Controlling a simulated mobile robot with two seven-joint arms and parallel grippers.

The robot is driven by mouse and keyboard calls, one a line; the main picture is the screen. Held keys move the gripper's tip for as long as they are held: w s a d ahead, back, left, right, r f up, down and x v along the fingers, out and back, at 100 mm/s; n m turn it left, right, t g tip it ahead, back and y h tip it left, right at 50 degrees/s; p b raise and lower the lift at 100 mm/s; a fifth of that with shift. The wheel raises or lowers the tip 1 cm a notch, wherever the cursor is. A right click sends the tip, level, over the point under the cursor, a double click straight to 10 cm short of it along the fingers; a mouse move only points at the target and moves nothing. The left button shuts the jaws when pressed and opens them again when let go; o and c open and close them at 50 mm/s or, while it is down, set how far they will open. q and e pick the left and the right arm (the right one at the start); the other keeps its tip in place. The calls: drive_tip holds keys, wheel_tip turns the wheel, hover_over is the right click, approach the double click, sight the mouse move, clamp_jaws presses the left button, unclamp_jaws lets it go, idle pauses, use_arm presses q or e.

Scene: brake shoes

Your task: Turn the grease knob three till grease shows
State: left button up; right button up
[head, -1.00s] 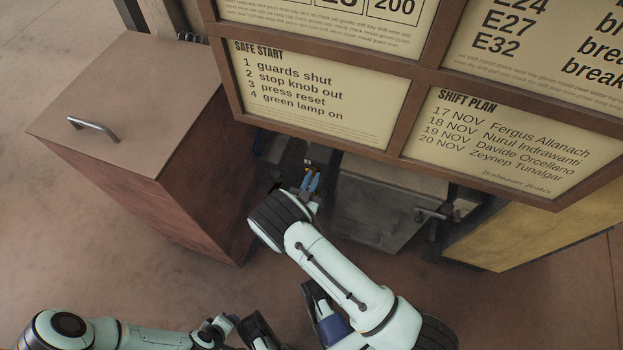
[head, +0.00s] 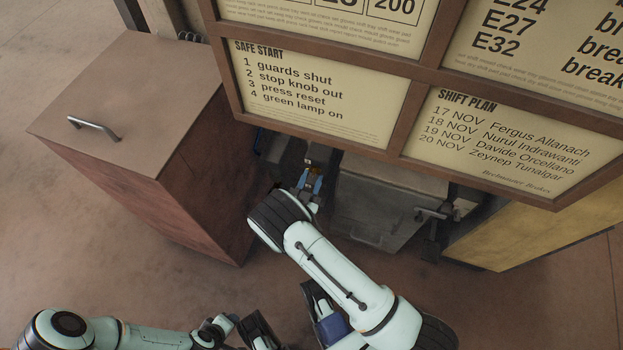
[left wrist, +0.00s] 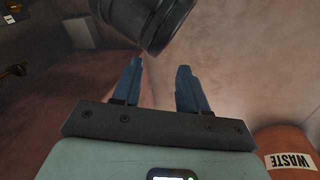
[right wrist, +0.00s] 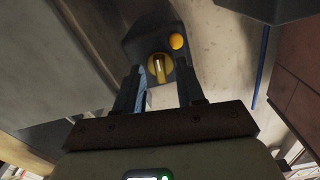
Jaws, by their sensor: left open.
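The yellow knob (right wrist: 160,68), with a pale mark along its grip bar, sits on a dark housing (right wrist: 146,37) in the right wrist view. Its bar stands nearly upright in that view. A small round orange-yellow piece (right wrist: 177,41) is beside it; I cannot tell if it is a button or grease. My right gripper (right wrist: 160,82) is open, its fingers apart on either side of the knob's near edge; contact does not show. In the head view the right gripper (head: 309,180) reaches below the notice board. My left gripper (left wrist: 157,65) is open and empty.
A brown cabinet (head: 125,90) with a handle stands left of the right gripper. A grey metal box (head: 375,215) is close on its right. The framed notice board (head: 400,110) overhangs the spot. An orange-brown bin labelled WASTE (left wrist: 285,145) shows in the left wrist view.

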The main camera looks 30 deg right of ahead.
use_arm(q)
drive_tip(key=shift+s+d+r+g+p, duration=0.2)
drive_tip(key=shift+s+d+r+p, duration=0.1)
drive_tip(key=shift+s+r+p, duration=0.25)
drive_tip(key=shift+s+d+r+g+p, duration=0.2)
drive_tip(key=shift+s+d+r, duration=0.1)
drive_tip(key=shift+s, duration=0.35)
use_arm(e)
drive_tip(key=v, duration=1.3)
use_arm(q)
drive_tip(key=shift+a, duration=0.1)
use_arm(e)
drive_tip(key=shift+s, duration=0.1)
